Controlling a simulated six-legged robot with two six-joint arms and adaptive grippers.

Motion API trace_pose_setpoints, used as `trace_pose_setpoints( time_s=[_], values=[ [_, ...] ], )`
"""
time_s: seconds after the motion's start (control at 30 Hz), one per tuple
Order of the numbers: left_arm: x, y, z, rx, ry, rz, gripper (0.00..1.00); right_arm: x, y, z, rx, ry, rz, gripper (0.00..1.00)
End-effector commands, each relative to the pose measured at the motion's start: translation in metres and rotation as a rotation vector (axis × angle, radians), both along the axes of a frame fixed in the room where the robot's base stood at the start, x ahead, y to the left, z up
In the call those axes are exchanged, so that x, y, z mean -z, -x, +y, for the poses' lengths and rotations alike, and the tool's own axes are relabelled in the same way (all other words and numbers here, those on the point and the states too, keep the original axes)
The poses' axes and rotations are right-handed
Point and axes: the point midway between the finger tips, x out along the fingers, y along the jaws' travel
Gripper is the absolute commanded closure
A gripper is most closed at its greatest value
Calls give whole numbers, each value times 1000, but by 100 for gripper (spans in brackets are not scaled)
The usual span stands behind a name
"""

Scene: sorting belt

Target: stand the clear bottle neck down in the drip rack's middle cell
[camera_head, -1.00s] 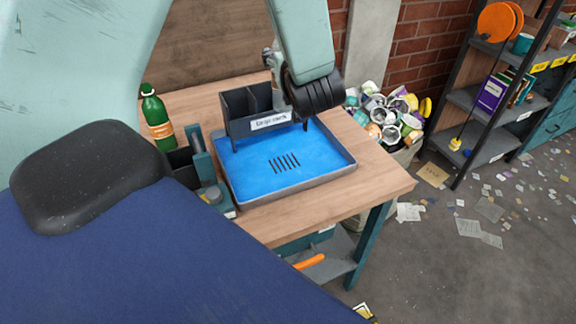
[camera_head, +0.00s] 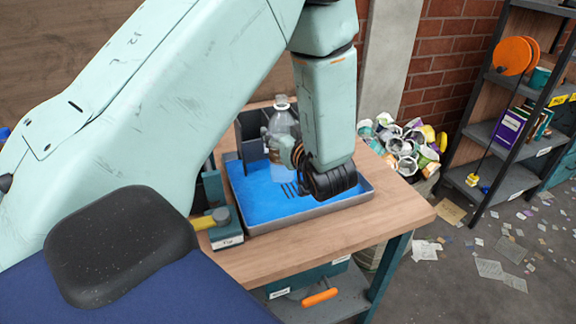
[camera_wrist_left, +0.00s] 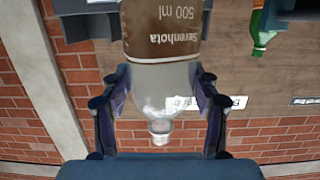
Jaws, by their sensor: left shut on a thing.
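The clear bottle (camera_head: 283,123) has a brown label and a pale cap. It is upright, neck up, in front of the dark drip rack (camera_head: 244,143) and over the blue tray (camera_head: 262,205). My left gripper (camera_head: 290,152) is shut on it from the right side. In the left wrist view, which is upside down, the bottle (camera_wrist_left: 160,78) is between the two fingers (camera_wrist_left: 160,90), its cap toward the bottom of the picture. The bottle and my arm hide much of the rack, and its middle cell cannot be made out. My right gripper is not in view.
A green bottle (camera_wrist_left: 262,38) shows in the left wrist view. A small device with a yellow part (camera_head: 222,228) stands by the tray's left edge. A bin of crumpled cups and cans (camera_head: 405,145) is right of the workbench (camera_head: 300,243). The bench's right front corner is clear.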

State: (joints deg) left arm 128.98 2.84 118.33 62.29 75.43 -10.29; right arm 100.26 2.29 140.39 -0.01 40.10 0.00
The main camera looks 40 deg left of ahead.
Motion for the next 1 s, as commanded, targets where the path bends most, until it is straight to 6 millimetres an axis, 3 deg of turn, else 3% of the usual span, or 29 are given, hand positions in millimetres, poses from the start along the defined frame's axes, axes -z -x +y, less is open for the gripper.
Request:
trace_pose_setpoints(
  time_s=[0.5, 0.7, 0.73, 1.0],
  values=[
    [55, 0, 0, 2, -1, 0, 93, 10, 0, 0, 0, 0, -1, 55],
    [55, -1, -1, 2, 0, -2, 93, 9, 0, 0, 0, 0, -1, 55],
    [55, -1, -1, 2, -1, -1, 36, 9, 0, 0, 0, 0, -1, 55],
    [55, 0, 0, 2, -1, -1, 16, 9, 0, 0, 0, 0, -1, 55]
  ],
)
